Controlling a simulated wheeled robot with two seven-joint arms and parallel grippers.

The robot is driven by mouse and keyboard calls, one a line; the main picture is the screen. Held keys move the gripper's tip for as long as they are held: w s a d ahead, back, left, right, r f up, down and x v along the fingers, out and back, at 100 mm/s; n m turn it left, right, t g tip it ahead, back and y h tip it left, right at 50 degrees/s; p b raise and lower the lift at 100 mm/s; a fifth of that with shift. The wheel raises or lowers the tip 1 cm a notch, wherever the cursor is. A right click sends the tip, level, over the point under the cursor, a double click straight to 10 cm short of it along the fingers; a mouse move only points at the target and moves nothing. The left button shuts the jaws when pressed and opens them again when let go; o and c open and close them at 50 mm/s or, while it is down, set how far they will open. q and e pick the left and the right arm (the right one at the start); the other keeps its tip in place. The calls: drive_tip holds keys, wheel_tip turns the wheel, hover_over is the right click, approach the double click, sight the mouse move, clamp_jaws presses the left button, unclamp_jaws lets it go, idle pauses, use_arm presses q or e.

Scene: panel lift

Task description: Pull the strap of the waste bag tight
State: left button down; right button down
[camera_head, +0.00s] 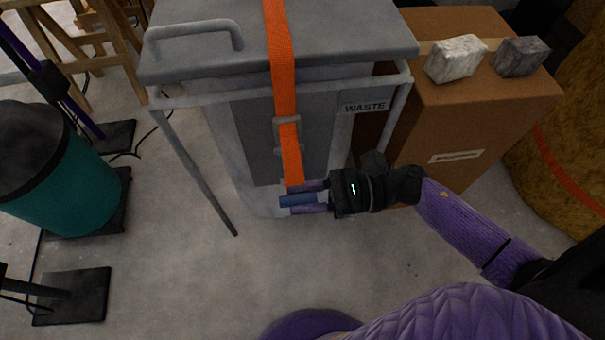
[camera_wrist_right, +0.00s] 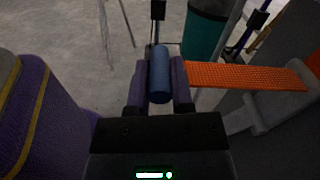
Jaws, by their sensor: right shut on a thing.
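An orange strap (camera_head: 281,70) runs over the grey lid and down the front of the waste bin (camera_head: 235,125), through a grey buckle (camera_head: 288,133). A blue handle (camera_head: 297,200) is at the strap's lower end. My right gripper (camera_head: 307,199) is shut on this blue handle, low in front of the bin. In the right wrist view the blue handle (camera_wrist_right: 159,75) lies between the two purple fingers, and the strap (camera_wrist_right: 245,76) runs from there to the right towards the buckle (camera_wrist_right: 270,108). My left gripper does not show.
A cardboard box (camera_head: 480,110) stands right of the bin with two stone-like blocks (camera_head: 457,60) on top. A teal cylinder (camera_head: 65,180) stands at the left. A thin metal leg (camera_head: 197,172) slants down at the bin's front left. The floor in front is clear.

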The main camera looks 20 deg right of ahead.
drive_tip(key=shift+s+a+f, duration=0.1)
drive_tip(key=shift+s, duration=0.25)
drive_tip(key=c, duration=0.5)
unclamp_jaws()
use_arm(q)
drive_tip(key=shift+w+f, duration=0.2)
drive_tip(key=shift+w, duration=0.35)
use_arm(e)
drive_tip(key=shift+d, duration=0.35)
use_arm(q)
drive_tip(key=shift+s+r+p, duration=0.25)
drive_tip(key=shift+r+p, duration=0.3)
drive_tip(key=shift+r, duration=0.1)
use_arm(e)
drive_tip(key=v, duration=0.9)
drive_tip(key=shift+d, duration=0.2)
